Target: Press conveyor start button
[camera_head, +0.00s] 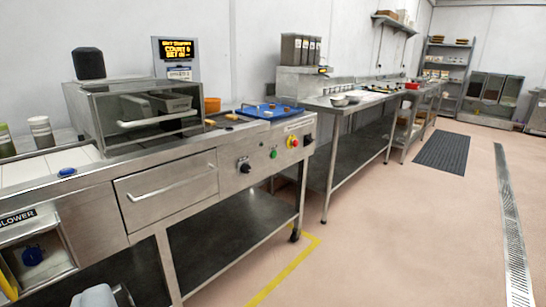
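The front panel of the steel conveyor counter (228,166) faces me left of centre. A small round green button (273,155) sits on this panel. I cannot read a label that marks it as the start button. A red button on a yellow base (293,141) is to its upper right. A black rotary knob (244,165) is to its left, and another dark control (308,139) is at the panel's right end. Nothing touches the green button. No gripper fingers can be made out in this view.
A drawer (167,191) is left of the panel. A glass-sided machine (150,118) and a blue tray (268,111) stand on top. A steel table (341,112) continues right. Open floor (420,220) lies right of a yellow line (285,272). A grey shape (94,296) at the bottom edge is unclear.

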